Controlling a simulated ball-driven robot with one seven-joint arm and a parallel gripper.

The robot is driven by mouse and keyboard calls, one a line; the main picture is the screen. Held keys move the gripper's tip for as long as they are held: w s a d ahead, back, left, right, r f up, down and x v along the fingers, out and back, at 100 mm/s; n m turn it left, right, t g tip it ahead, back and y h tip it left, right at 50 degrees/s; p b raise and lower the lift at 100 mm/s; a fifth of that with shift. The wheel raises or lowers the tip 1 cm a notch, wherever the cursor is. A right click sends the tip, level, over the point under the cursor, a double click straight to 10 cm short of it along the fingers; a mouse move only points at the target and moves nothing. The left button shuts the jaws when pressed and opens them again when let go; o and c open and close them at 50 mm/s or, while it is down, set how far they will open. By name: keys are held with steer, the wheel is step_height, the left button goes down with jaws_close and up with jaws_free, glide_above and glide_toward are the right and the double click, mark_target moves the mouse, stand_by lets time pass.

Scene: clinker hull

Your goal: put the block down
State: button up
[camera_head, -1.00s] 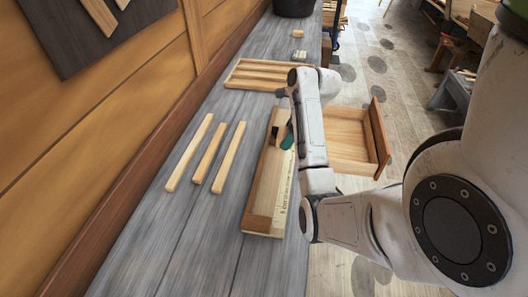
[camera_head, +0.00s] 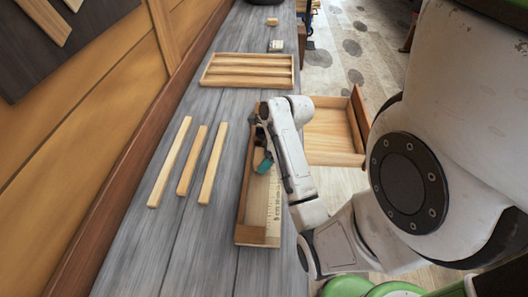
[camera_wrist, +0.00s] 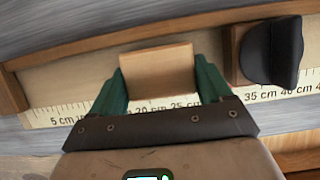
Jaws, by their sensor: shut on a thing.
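The block (camera_wrist: 158,70) is a plain light-wood piece between the two green fingers of my gripper (camera_wrist: 160,85) in the wrist view. The fingers are shut on its two sides. In the head view my gripper (camera_head: 263,163) is over the long wooden measuring tray (camera_head: 244,212), and my arm hides much of that spot. The tray has a printed ruler (camera_head: 273,203), which also shows in the wrist view (camera_wrist: 60,114) behind the fingers. I cannot tell whether the block touches the tray floor.
A wooden stop with a dark knob (camera_wrist: 272,50) sits in the tray, right of the block. Several wood strips (camera_head: 212,165) lie left of the tray on the grey bench (camera_head: 170,245). A slotted tray (camera_head: 247,84) lies beyond. An open drawer (camera_head: 333,135) sticks out right.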

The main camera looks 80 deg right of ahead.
steer(key=shift+w+a+f, duration=0.1)
steer(key=shift+w+a, duration=0.05)
steer(key=shift+a, duration=0.1)
steer(key=shift+f, duration=0.15)
steer(key=o, duration=1)
